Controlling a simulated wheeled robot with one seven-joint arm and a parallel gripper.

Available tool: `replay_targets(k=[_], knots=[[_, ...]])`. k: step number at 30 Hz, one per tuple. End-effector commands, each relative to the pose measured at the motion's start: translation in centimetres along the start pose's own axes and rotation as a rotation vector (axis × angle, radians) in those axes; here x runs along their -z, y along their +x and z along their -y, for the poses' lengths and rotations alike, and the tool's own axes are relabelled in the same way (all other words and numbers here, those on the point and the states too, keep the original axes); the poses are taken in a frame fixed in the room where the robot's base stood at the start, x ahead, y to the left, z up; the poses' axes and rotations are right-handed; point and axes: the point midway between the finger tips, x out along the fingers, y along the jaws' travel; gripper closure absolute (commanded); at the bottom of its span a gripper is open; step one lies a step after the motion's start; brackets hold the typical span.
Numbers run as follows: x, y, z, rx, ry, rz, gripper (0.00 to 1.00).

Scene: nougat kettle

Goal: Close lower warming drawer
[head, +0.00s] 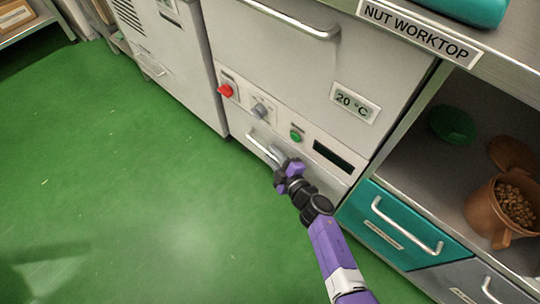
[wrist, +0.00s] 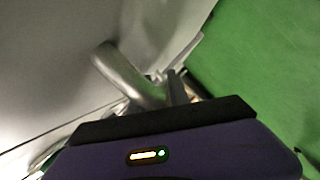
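The lower warming drawer (head: 321,186) is a pale metal front low on the cabinet, under the control strip. Its bar handle (head: 262,149) sticks out toward the floor side; its far end is hidden by my gripper. From this angle I cannot tell whether the drawer stands a little out or is flush. My gripper (head: 281,168) is at the right end of the handle, very close to it or touching. In the wrist view the curved metal handle (wrist: 130,78) lies just beyond my gripper (wrist: 180,88). Finger spacing is not clear, nor whether the handle is between the fingers.
A red knob (head: 225,90), grey knob (head: 259,110) and green button (head: 296,136) sit above the drawer. A teal drawer (head: 385,215) and open shelf with a brown pot of nuts (head: 483,210) stand to the right. The green floor (head: 130,190) in front is clear.

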Motion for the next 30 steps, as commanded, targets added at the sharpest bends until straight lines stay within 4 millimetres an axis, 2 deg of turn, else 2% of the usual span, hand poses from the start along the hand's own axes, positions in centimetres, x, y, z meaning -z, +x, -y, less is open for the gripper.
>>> replay_targets(k=[16, 30], knots=[[0.4, -0.3, 0.1, 0.003, 0.0, -0.007, 0.66], [0.3, -6.9, -0.1, 0.002, 0.0, -0.004, 0.66]])
